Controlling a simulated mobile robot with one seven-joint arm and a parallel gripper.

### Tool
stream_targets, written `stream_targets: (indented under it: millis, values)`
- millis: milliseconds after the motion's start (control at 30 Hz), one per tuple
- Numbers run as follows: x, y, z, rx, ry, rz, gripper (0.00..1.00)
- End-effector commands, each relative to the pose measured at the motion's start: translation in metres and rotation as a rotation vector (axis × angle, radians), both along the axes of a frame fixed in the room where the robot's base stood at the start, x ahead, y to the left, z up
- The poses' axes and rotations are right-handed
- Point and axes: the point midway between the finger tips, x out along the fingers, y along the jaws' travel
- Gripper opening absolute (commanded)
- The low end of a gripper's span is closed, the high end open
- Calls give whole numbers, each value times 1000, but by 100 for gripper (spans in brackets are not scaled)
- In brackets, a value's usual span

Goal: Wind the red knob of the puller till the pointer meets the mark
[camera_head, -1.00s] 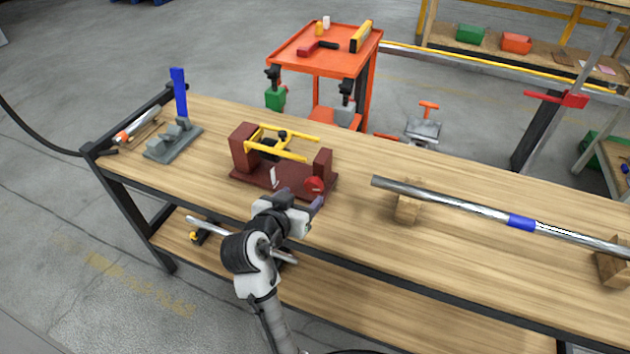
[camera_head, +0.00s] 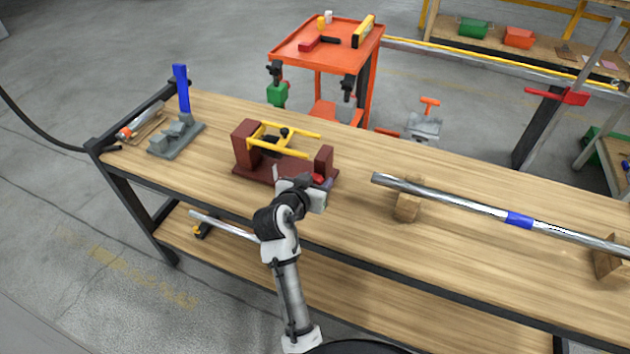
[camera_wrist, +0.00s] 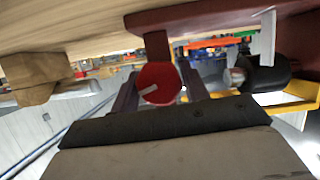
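The puller (camera_head: 277,141) has yellow arms on a dark red stand (camera_head: 243,150) on the wooden bench. Its red knob (camera_head: 319,179) is at the stand's front right, partly covered by my gripper (camera_head: 322,188). In the wrist view, the round red knob (camera_wrist: 163,75) with a pale line on its face lies between the two purplish fingers of my gripper (camera_wrist: 160,92). The fingers are open, with gaps visible on both sides of the knob. A white upright strip (camera_wrist: 267,38) shows beside the stand; I cannot tell whether it is the pointer or the mark.
A long steel bar (camera_head: 460,203) with a blue band rests on wooden blocks (camera_head: 408,207) at right. A grey fixture with a blue handle (camera_head: 181,88) stands at left. An orange cart (camera_head: 330,45) is behind the bench (camera_head: 350,240). The bench front is clear.

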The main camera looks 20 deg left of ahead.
Motion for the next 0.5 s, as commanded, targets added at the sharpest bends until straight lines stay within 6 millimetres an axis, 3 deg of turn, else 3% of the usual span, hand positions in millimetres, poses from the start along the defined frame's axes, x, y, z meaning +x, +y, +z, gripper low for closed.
stream_targets:
  millis: [33, 200, 500]
  values:
    - [0, 0, 0, 0, 0, 0, 38]
    - [0, 0, 0, 0, 0, 0, 18]
    - [0, -1, -3, 134, -5, 0, 19]
